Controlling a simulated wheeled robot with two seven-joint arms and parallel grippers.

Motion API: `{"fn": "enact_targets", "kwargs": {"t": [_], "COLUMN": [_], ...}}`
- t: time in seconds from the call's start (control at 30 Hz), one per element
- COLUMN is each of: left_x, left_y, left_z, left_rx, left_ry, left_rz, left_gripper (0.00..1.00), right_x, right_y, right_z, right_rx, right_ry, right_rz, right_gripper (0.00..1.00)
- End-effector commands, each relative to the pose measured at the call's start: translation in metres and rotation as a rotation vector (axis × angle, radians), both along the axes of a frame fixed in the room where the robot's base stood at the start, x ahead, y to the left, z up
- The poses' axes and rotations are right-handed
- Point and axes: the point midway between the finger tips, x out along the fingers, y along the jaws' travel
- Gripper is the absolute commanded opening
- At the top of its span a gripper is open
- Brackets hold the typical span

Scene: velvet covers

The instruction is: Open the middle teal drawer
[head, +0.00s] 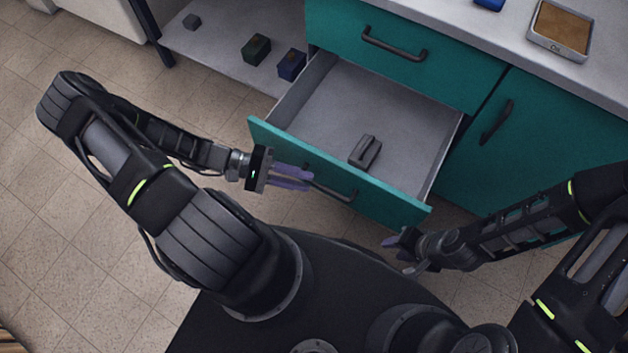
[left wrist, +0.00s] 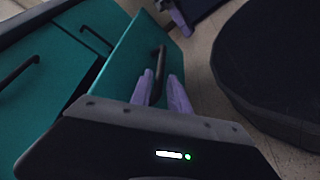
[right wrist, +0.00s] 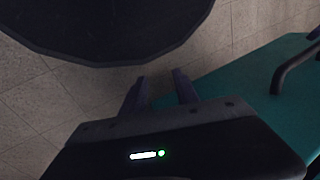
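The middle teal drawer (head: 390,201) is pulled well out from the cabinet, below a shut top drawer (head: 440,73). Its dark bar handle (head: 345,194) is on the front panel; the handle also shows in the left wrist view (left wrist: 157,62). A dark grey object (head: 365,151) lies inside the drawer. My right gripper (head: 392,250) is low, in front of the drawer's right corner, fingers apart and empty.
A teal door (head: 540,150) with a dark handle (head: 497,122) is right of the drawer. The countertop holds a tray with a brown inside (head: 532,37) and a blue item (head: 489,4). A low shelf at the left holds small dark boxes (head: 256,48). Tiled floor is clear at left.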

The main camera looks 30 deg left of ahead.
Motion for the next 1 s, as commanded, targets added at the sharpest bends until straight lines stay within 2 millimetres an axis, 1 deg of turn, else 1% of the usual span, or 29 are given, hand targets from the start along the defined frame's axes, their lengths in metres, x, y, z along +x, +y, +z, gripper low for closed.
{"fn": "enact_targets", "kwargs": {"t": [0.03, 0.1, 0.23, 1.0], "left_x": [-0.002, -0.004, -0.007, -0.008], "left_y": [0.009, 0.018, 0.027, 0.028], "left_z": [0.002, 0.004, 0.006, 0.006], "left_rx": [0.004, 0.002, 0.001, 0.000], "left_ry": [0.001, 0.000, 0.000, 0.000], "left_rz": [0.002, 0.002, 0.001, 0.000], "left_gripper": [0.22, 0.22, 0.22, 0.22], "right_x": [0.000, 0.000, 0.000, 0.000], "right_y": [0.000, 0.000, 0.000, 0.000], "right_z": [0.001, 0.001, 0.001, 0.001], "right_rx": [0.000, 0.000, 0.000, 0.000], "right_ry": [0.000, 0.000, 0.000, 0.000], "right_rz": [0.000, 0.000, 0.000, 0.000], "right_gripper": [0.36, 0.36, 0.36, 0.36]}}
